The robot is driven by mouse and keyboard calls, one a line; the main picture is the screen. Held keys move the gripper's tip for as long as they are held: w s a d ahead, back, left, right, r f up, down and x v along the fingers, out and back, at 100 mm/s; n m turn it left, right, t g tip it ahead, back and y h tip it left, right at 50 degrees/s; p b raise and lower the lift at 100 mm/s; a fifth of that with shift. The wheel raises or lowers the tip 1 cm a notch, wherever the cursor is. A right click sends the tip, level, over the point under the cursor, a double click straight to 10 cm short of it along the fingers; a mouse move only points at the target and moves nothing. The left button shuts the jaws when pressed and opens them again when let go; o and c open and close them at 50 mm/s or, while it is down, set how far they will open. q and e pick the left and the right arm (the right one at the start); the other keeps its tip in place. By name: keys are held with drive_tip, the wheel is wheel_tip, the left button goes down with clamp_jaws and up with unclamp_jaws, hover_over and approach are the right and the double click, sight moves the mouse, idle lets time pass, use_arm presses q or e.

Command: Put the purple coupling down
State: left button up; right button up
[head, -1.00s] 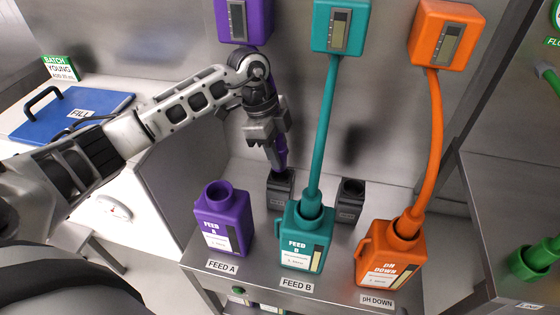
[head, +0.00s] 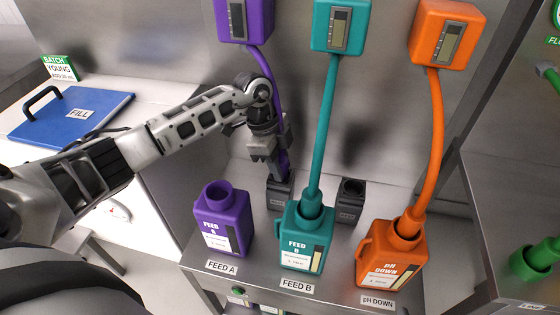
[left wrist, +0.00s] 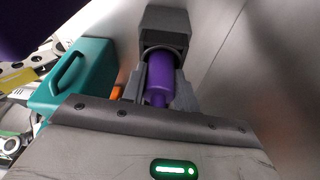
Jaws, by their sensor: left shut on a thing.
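The purple coupling (left wrist: 160,78) is between the fingers of my left gripper (head: 272,162), on the end of the purple hose (head: 272,66). The gripper is shut on it, just above a dark holder (head: 279,196) behind the purple FEED A bottle (head: 222,222). In the left wrist view, the coupling points into the mouth of the dark holder (left wrist: 165,27); how deep it sits is hard to tell. The FEED A bottle has an open neck. My right gripper is not in view.
The teal FEED B bottle (head: 305,240) and orange pH DOWN bottle (head: 388,258) stand to the right with hoses in their necks. A second dark holder (head: 349,204) stands empty behind them.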

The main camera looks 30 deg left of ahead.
sight(279, 159)
use_arm(q)
drive_tip(key=shift+f, duration=0.15)
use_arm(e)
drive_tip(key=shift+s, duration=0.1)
use_arm(q)
drive_tip(key=o, duration=1)
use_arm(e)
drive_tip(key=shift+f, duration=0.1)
use_arm(q)
drive_tip(key=shift+r, duration=0.6)
drive_tip(key=v, duration=0.3)
drive_tip(key=shift+a, duration=0.1)
drive_tip(key=a, duration=0.4)
drive_tip(key=s+a, duration=0.1)
drive_tip(key=a, duration=0.2)
drive_tip(key=a+b, duration=0.1)
drive_tip(key=a, duration=0.3)
drive_tip(key=shift+s+a, duration=0.25)
drive_tip(key=shift+a, duration=0.15)
